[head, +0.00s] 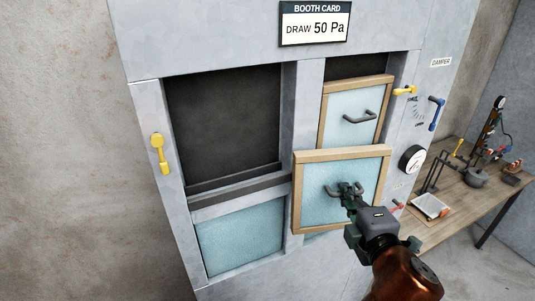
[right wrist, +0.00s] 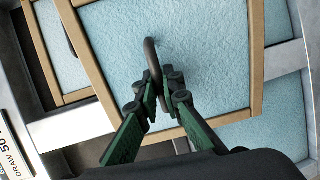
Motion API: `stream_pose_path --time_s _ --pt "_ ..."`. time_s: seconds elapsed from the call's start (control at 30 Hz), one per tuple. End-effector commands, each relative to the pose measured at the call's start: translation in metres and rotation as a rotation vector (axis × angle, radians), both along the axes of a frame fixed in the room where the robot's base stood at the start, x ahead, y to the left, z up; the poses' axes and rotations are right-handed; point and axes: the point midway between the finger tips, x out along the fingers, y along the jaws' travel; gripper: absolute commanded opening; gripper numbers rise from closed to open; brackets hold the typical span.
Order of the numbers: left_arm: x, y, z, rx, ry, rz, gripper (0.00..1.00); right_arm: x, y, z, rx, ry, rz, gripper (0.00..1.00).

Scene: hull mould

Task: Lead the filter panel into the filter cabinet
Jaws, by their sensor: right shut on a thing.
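The grey filter cabinet (head: 215,40) has openings in two columns. A filter panel (head: 345,167) with a pale blue face and wooden frame is held in front of its right column, overlapping the lower part of that column. My right gripper (head: 350,189) is shut on the panel's dark handle (head: 331,190). The right wrist view shows the green fingers (right wrist: 165,92) on either side of the handle (right wrist: 152,62), with the panel face (right wrist: 210,60) behind. Whether the held panel touches the cabinet is hidden. My left gripper is not in view.
A second framed panel (head: 340,132) with a handle stands in the upper right opening, dark space above it. The upper left opening (head: 225,120) is dark and empty; pale blue (head: 240,240) fills the lower left. Yellow latches (head: 158,154) (head: 404,91) flank the openings. A cluttered bench (head: 470,205) stands right.

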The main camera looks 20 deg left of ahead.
Motion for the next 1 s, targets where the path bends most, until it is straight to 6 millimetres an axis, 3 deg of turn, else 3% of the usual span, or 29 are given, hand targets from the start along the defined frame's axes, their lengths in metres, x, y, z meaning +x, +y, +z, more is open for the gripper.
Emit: stream_pose_path --time_s 0.03,0.1,0.3,0.4,0.5,0.63,1.0 --pt "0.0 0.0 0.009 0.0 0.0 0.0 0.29 -0.015 0.018 0.031 0.004 -0.013 0.042 0.0" --pt "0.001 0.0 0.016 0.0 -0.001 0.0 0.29 -0.036 0.039 0.058 0.005 -0.014 0.093 0.0" --pt "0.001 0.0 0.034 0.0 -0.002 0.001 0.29 -0.104 0.089 0.121 0.007 -0.016 0.219 0.0" --pt "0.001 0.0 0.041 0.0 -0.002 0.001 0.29 -0.134 0.105 0.14 0.009 -0.016 0.259 0.0" --pt "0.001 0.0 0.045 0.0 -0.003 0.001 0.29 -0.156 0.115 0.151 0.01 -0.015 0.283 0.0" --pt "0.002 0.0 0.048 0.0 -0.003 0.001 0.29 -0.171 0.121 0.157 0.013 -0.013 0.295 0.0" --pt "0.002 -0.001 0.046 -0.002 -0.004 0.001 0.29 -0.162 0.137 0.156 0.014 -0.008 0.298 0.0"
